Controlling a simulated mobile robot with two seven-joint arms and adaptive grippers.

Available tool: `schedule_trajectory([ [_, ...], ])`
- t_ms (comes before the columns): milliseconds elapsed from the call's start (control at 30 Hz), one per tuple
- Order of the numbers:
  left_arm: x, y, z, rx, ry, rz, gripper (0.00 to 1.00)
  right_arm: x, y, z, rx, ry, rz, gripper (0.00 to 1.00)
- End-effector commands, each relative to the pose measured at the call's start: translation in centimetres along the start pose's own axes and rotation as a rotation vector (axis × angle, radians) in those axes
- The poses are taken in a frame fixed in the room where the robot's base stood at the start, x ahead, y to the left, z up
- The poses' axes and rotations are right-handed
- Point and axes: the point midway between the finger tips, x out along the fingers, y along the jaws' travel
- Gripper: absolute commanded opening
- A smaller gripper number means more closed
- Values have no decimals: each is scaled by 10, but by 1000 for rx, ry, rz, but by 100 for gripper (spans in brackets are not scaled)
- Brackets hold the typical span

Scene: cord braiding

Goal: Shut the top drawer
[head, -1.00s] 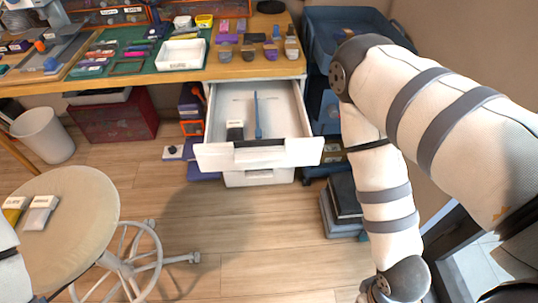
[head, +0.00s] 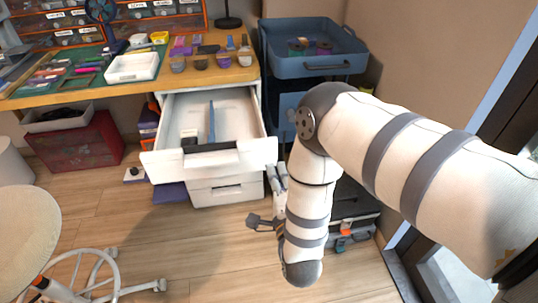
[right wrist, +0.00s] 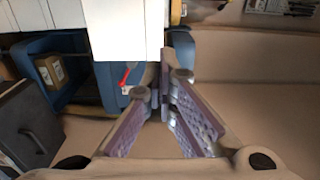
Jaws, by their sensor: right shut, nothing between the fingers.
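The top drawer (head: 208,163) of the white unit under the workbench is pulled well out. A long blue tool and a small dark-and-white box lie inside it. A closed drawer front (head: 226,190) shows below. My right gripper (head: 273,170) is low at the right end of the open drawer's front, its fingers pointing toward the unit. In the right wrist view its fingers (right wrist: 165,77) are shut and empty, close to the lower right corner of a white panel (right wrist: 116,28), seemingly the drawer front. I cannot tell whether they touch it. My left gripper is not in view.
A blue trolley (head: 312,65) stands right of the unit, with dark cases (head: 350,205) on the floor near my arm. A round stool (head: 22,235) is at lower left. Open wooden floor (head: 170,240) lies before the drawer.

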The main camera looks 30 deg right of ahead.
Motion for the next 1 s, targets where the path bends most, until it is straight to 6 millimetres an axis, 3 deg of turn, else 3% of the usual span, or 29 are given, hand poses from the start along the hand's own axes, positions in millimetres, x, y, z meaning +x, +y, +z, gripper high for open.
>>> schedule_trajectory([
  [200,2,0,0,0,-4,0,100,47,-5,1,0,-3,-8,0],
  [400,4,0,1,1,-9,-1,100,72,-5,1,-1,-3,-5,0],
  [1000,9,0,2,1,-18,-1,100,86,-3,1,0,-2,-2,0],
])
